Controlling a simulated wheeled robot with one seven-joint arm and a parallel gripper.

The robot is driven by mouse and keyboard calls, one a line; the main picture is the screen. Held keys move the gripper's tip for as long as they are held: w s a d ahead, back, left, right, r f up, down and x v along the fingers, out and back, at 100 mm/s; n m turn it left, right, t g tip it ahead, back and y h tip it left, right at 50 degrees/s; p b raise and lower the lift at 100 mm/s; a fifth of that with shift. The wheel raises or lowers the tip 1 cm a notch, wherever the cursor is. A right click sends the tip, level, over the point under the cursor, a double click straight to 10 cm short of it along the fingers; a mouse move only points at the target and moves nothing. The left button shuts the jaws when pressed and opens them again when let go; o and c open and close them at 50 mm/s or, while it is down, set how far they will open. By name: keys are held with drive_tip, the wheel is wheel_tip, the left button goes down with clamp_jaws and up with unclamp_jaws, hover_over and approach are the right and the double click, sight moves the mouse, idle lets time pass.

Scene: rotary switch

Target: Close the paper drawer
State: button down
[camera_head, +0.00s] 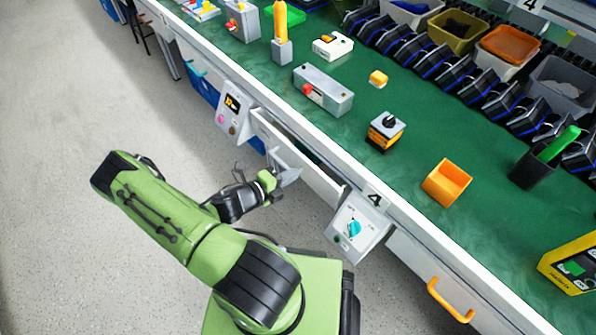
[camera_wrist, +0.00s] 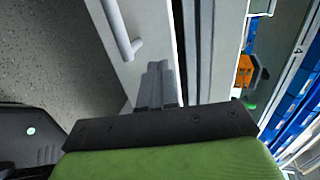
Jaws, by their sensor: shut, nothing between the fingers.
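The drawer (camera_head: 322,184) under the bench's front edge stands partly open, with a dark gap behind its white front. In the wrist view its pale front (camera_wrist: 150,25) fills the upper middle, with a bar handle (camera_wrist: 122,35) to the left of my fingers. My gripper (camera_head: 289,178) is at the outer side of the drawer front, near its middle. In the wrist view my gripper's grey fingers (camera_wrist: 158,75) are together, empty, and overlap the front beside the handle. I cannot tell whether they touch it. No paper is visible inside the drawer.
A control box with a turquoise knob (camera_head: 354,228) sits right of the drawer, and a display panel (camera_head: 233,110) left. Another drawer has an orange handle (camera_head: 450,300). The green bench top (camera_head: 400,170) holds switch boxes and bins. Grey floor (camera_head: 80,100) at left is open.

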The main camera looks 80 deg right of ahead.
sight(309, 161)
drive_tip(key=shift+s+d+b, duration=0.3)
drive_tip(key=shift+s+d, duration=0.8)
drive_tip(key=shift+d, duration=0.15)
drive_tip(key=shift+r, duration=0.1)
drive_tip(key=s+d+p, duration=0.2)
drive_tip(key=d, duration=0.1)
drive_tip(key=shift+s+r, duration=0.1)
drive_tip(key=shift+s, duration=0.2)
drive_tip(key=shift+w+a, duration=0.2)
drive_tip(key=f+p+v, duration=0.1)
drive_tip(key=p+v, duration=0.2)
drive_tip(key=v, duration=1)
drive_tip(key=shift+w+a, duration=0.25)
drive_tip(key=shift+a, duration=0.05)
